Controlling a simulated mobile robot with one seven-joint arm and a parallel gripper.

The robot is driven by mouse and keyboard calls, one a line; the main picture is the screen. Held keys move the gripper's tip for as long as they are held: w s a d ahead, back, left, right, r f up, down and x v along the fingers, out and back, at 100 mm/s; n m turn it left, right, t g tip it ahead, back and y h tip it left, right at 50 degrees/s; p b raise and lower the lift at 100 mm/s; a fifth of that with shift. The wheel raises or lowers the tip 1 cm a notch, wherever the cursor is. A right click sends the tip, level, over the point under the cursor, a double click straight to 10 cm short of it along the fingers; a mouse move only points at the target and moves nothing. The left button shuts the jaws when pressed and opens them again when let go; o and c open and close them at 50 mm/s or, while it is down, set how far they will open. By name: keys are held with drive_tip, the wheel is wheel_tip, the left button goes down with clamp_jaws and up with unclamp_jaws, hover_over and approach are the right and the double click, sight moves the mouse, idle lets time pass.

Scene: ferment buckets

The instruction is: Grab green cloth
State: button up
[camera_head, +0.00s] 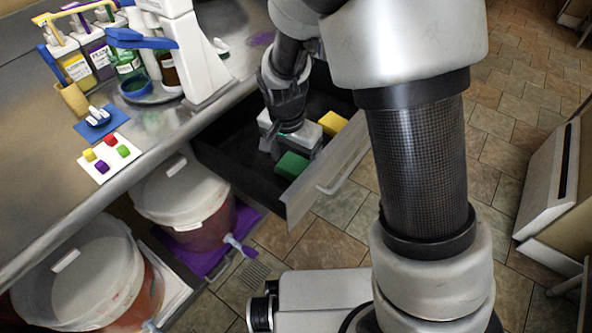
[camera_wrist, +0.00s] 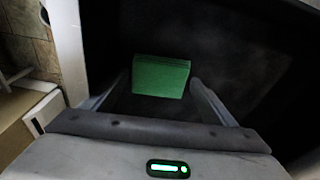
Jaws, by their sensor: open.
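A folded green cloth (camera_head: 292,165) lies in the open dark drawer (camera_head: 225,160), near its front side. It also shows in the wrist view as a green block-like shape (camera_wrist: 160,76). My gripper (camera_head: 290,150) reaches down into the drawer beside the cloth. In the wrist view my gripper (camera_wrist: 160,92) is open, with one finger on each side of the cloth. The cloth lies at the fingertips, between them or just beyond. I cannot tell whether the fingers touch it. A yellow cloth-like block (camera_head: 332,123) lies farther back in the drawer.
The drawer's front panel with its handle (camera_head: 338,180) stands out over the tiled floor. A steel counter (camera_head: 150,125) holds bottles, a white stand and a card with coloured cubes (camera_head: 110,158). Lidded buckets (camera_head: 180,195) stand below the counter.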

drive_tip(key=shift+w+f, duration=0.15)
drive_tip(key=shift+f, duration=0.5)
drive_tip(key=c, duration=0.8)
drive_tip(key=shift+r, duration=0.2)
